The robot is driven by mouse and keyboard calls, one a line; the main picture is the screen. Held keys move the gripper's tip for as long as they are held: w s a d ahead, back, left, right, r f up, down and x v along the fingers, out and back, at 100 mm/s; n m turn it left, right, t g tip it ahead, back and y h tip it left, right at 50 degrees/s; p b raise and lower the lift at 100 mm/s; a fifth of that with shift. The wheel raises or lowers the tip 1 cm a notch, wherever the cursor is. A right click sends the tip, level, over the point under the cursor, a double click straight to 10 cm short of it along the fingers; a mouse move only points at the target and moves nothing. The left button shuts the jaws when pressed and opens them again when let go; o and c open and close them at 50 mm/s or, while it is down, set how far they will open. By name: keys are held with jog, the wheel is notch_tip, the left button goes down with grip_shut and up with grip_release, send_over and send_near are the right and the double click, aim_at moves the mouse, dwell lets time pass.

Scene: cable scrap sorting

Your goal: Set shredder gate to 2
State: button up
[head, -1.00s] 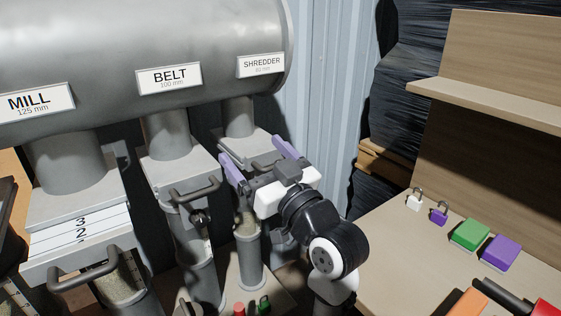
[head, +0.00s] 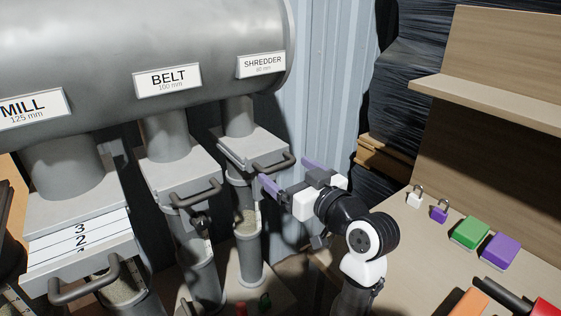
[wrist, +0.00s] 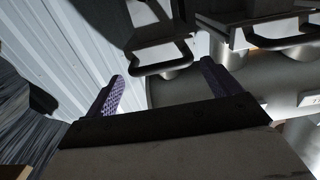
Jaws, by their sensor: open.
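The shredder gate (head: 252,150) is a grey slide plate under the pipe with the SHREDDER sign (head: 262,65). Its dark bar handle (head: 278,166) sticks out at the front. No numbers are readable on this gate. My gripper (head: 288,175) is open and empty, its two purple fingers pointing toward the handle from the front right. In the wrist view the handle (wrist: 165,70) shows ahead, between the lines of the two fingers, and the gripper (wrist: 163,74) does not hold it. I cannot tell the exact gap between fingers and handle.
The belt gate (head: 180,180) and its handle stand just left. The mill gate (head: 75,240) farther left is pulled out, showing 3 and 2. A bench (head: 420,255) at the right carries small padlocks and green and purple blocks. A corrugated wall (head: 325,80) stands behind.

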aim_at(282, 168)
jog(key=shift+x, duration=1.8)
